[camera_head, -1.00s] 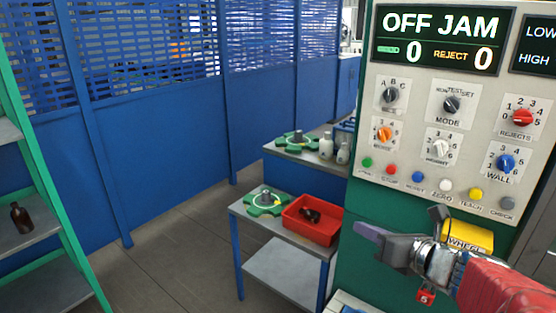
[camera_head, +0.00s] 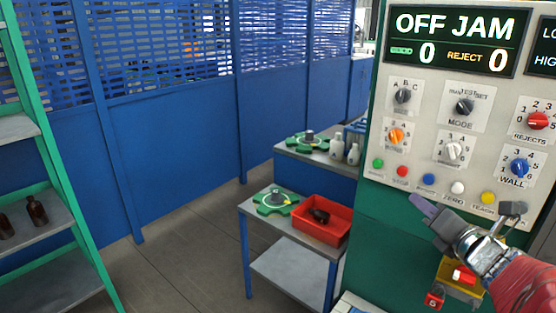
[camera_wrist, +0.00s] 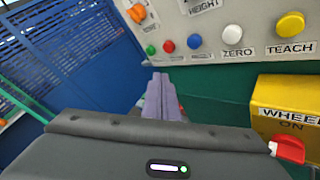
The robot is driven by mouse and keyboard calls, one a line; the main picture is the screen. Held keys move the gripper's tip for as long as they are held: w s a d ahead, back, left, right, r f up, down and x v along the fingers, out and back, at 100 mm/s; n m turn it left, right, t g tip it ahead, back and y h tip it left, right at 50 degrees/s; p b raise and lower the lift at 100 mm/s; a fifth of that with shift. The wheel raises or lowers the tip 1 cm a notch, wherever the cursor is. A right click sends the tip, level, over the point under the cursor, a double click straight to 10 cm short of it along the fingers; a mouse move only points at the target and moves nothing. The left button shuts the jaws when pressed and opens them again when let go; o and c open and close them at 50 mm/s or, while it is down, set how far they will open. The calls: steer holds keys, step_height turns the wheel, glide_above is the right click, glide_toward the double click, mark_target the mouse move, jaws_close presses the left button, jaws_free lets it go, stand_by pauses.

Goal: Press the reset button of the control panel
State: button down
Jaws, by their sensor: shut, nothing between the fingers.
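The control panel (camera_head: 380,110) is a light grey board with a display reading "OFF JAM", knobs and a lower row of round buttons. The blue button (camera_head: 428,180) sits between the red button (camera_head: 403,171) and the white ZERO button (camera_head: 457,188); its label is too blurred to read clearly. In the wrist view the blue button (camera_wrist: 194,41) is above and right of my fingertips. My gripper (camera_head: 418,203) is shut and empty, its purple fingers just below the button row. They look apart from the panel. In the wrist view the shut fingers (camera_wrist: 160,80) point toward the row.
A yellow box (camera_wrist: 285,105) labelled "WHEEL ON", with a red part, is below the buttons, right of my fingers. A yellow TEACH button (camera_head: 487,197) is on the right. A small table (camera_head: 318,238) with a red bin (camera_head: 335,232) stands left of the panel.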

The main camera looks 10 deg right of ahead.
mark_target(429, 179)
steer(key=w+d, duration=0.1)
steer(key=d, duration=0.1)
steer(key=w+d, duration=0.3)
steer(key=d, duration=0.1)
steer(key=shift+w, duration=0.3)
stand_by(1.9)
steer(key=shift+d, duration=0.1)
steer(key=shift+w+d, duration=0.2)
steer(key=shift+d, duration=0.05)
steer(key=shift+w+d, duration=0.3)
steer(key=shift+d, duration=0.05)
stand_by(1.2)
steer(key=shift+s+a, duration=0.55)
steer(key=shift+a, duration=0.15)
stand_by(0.4)
